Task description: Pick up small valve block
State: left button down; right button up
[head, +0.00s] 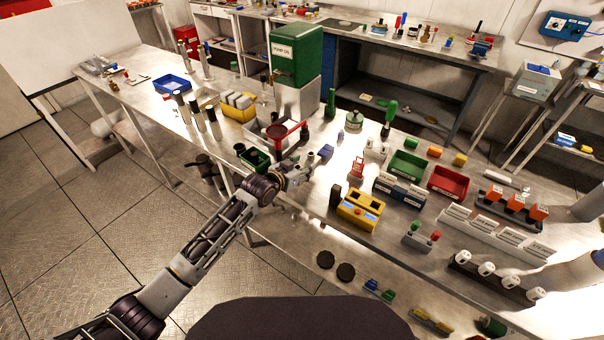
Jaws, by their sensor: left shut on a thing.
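My left gripper (308,166) reaches over the near edge of the steel bench, left of the picture's middle right. It is shut on a small blue-violet block at its fingertips, which I take to be the small valve block (326,151). The block is small in this view, and its ports and the exact finger contact cannot be made out. My right gripper is not in view.
The steel bench is crowded. Green (407,165) and red (447,183) bins stand to the right.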

pick_arm(q)
jog(key=shift+r, duration=2.9)
